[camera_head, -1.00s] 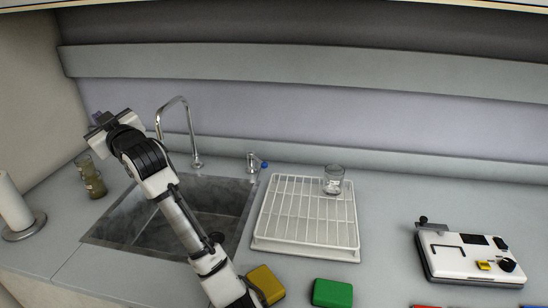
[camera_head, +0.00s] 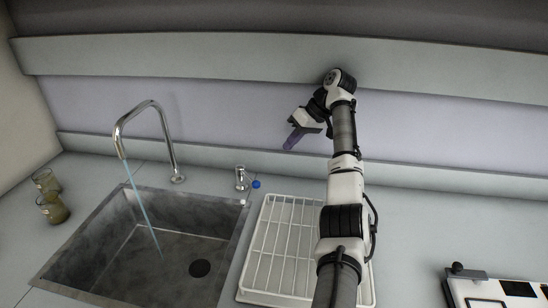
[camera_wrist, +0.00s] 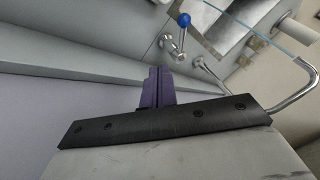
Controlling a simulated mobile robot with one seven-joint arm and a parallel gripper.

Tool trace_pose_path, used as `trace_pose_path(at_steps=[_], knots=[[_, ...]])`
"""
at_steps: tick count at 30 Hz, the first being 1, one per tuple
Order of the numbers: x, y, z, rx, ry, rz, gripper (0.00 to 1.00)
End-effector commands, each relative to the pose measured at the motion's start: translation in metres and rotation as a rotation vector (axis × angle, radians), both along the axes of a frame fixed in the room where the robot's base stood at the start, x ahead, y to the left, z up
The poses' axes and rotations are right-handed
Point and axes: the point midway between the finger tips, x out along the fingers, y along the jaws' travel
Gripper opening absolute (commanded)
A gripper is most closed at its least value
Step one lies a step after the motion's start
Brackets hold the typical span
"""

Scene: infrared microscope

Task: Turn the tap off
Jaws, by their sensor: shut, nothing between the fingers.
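The chrome gooseneck tap (camera_head: 153,112) stands behind the sink (camera_head: 75,235). A thin pale-blue stream of water (camera_head: 140,208) runs from its spout into the basin. To its right is a small chrome valve (camera_head: 241,178) with a blue knob (camera_head: 256,184). In the wrist view the valve (camera_wrist: 171,42) and blue knob (camera_wrist: 184,20) lie beyond the fingertips, and the tap (camera_wrist: 296,92) is at the right. My gripper (camera_head: 291,143) is shut and empty, above and right of the knob, apart from it. Its purple fingers (camera_wrist: 158,75) show close together in the wrist view.
A white wire rack (camera_head: 278,250) stands right of the sink, partly hidden by my arm. Brownish glass beakers (camera_head: 52,208) stand at the left. A white device (camera_head: 490,290) is at the lower right. The counter behind the rack is mostly clear.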

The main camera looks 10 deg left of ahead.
Motion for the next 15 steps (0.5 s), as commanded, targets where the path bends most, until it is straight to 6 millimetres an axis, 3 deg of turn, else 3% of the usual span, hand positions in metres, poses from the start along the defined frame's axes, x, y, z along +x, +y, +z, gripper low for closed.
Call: trace_pose_path(at_steps=[15], knots=[[-0.007,0.055,-0.082,-0.002,0.004,0.002,0.0]])
